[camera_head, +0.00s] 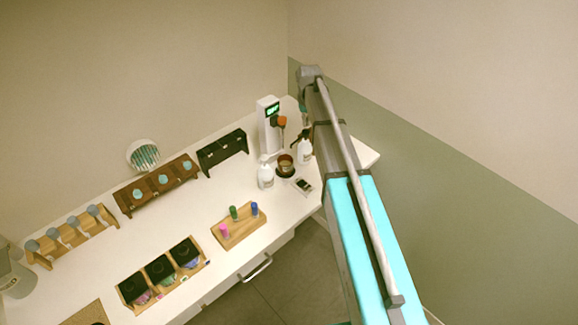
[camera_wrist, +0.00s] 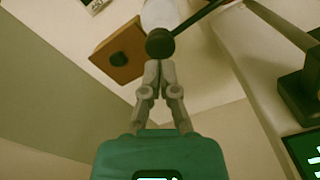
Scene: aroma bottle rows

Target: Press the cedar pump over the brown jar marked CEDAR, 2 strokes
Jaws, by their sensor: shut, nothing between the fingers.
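In the wrist view my gripper (camera_wrist: 160,64) is shut and empty. Its fingertips are right at a round black pump top (camera_wrist: 160,42), and I cannot tell whether they touch. A white bottle (camera_wrist: 160,14) shows behind that top. In the head view a white bottle (camera_head: 306,151) stands beside my arm, right of a brown jar (camera_head: 285,168). Another white bottle (camera_head: 265,176) stands left of the jar. Labels are too small to read, so I cannot tell which pump is cedar. My arm largely hides the gripper in the head view.
A white device (camera_head: 266,126) with a green display stands behind the jar; its display (camera_wrist: 306,152) also shows in the wrist view. A small flat item (camera_head: 303,186) lies in front. A wooden tray (camera_head: 241,233) with coloured vials and a black rack (camera_head: 222,148) stand further left.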

